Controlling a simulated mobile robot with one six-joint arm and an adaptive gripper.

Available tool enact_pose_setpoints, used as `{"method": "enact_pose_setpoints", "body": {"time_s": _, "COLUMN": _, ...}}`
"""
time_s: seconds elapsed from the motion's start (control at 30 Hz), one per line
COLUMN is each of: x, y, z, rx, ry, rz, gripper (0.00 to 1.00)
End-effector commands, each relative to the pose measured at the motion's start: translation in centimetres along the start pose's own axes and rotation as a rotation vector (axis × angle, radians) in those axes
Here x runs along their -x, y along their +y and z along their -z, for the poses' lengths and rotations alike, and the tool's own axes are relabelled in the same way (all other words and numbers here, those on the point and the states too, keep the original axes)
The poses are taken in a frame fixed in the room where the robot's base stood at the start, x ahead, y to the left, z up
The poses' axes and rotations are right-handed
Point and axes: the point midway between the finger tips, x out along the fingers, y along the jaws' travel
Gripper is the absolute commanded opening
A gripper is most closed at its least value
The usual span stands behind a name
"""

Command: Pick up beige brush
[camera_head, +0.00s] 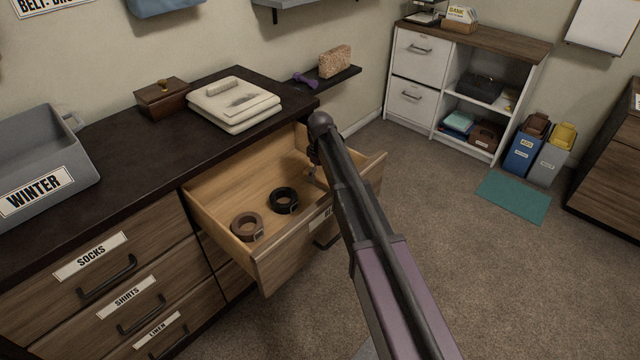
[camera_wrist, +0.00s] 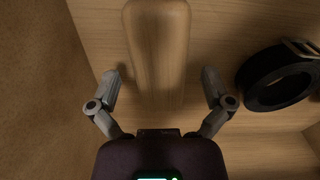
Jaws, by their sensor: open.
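In the head view my gripper (camera_head: 315,172) is over the right part of the drawer (camera_head: 290,262), mostly hidden behind my arm. I cannot make out the brush there.
A black rolled belt (camera_head: 284,200) and a brown rolled belt (camera_head: 247,227) lie in the drawer; the black one (camera_wrist: 273,80) is just right of my right finger in the wrist view. The drawer's front and side walls stand close around. Folded cloths (camera_head: 233,105) lie on the dresser top.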

Motion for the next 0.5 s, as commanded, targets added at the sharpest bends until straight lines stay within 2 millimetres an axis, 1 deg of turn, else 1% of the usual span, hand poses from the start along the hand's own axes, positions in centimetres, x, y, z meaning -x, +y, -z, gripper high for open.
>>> {"method": "enact_pose_setpoints", "body": {"time_s": 0.03, "x": -0.8, "y": 0.0, "z": 0.0, "rx": 0.000, "ry": 0.000, "rz": 0.000, "gripper": 1.00}}
{"method": "enact_pose_setpoints", "body": {"time_s": 0.2, "x": -1.8, "y": 0.0, "z": 0.0, "rx": 0.000, "ry": 0.000, "rz": 0.000, "gripper": 1.00}}
{"method": "enact_pose_setpoints", "body": {"time_s": 0.5, "x": -2.1, "y": 0.0, "z": 0.0, "rx": 0.000, "ry": 0.000, "rz": 0.000, "gripper": 1.00}}
